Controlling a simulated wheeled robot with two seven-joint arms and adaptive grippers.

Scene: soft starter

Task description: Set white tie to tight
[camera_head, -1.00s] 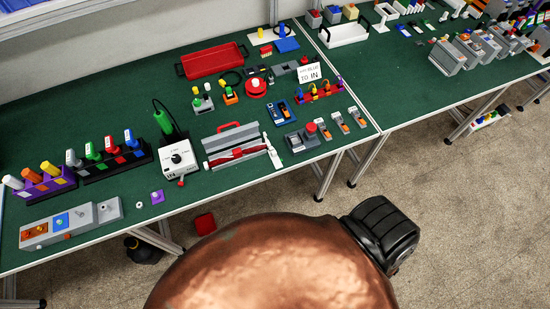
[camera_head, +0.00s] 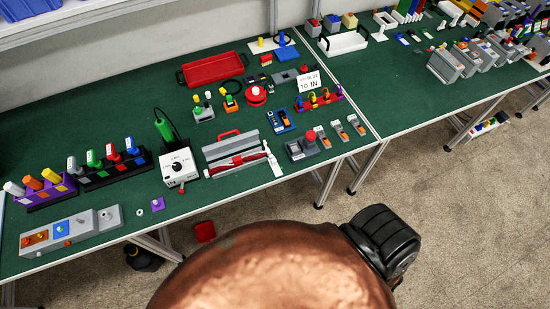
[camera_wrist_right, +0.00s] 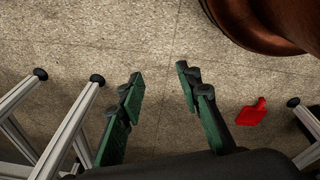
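A grey rack (camera_head: 231,149) with a red handle stands near the front edge of the green table in the head view, and a red bundle (camera_head: 238,160) lies along it. A slim white piece (camera_head: 272,159) at the rack's right end may be the white tie; at this size I cannot tell whether it is loose or tight. My right gripper (camera_wrist_right: 160,75) shows in the right wrist view, its green-padded fingers apart and empty over the bare floor. It does not show in the head view. My left gripper is in neither view.
A white box with a dial (camera_head: 178,166) stands just left of the rack. A grey block with a red knob (camera_head: 301,148) stands to its right. A red tray (camera_head: 212,70) lies farther back. Metal table legs (camera_wrist_right: 70,130) flank the right gripper, and a red object (camera_wrist_right: 250,112) lies on the floor.

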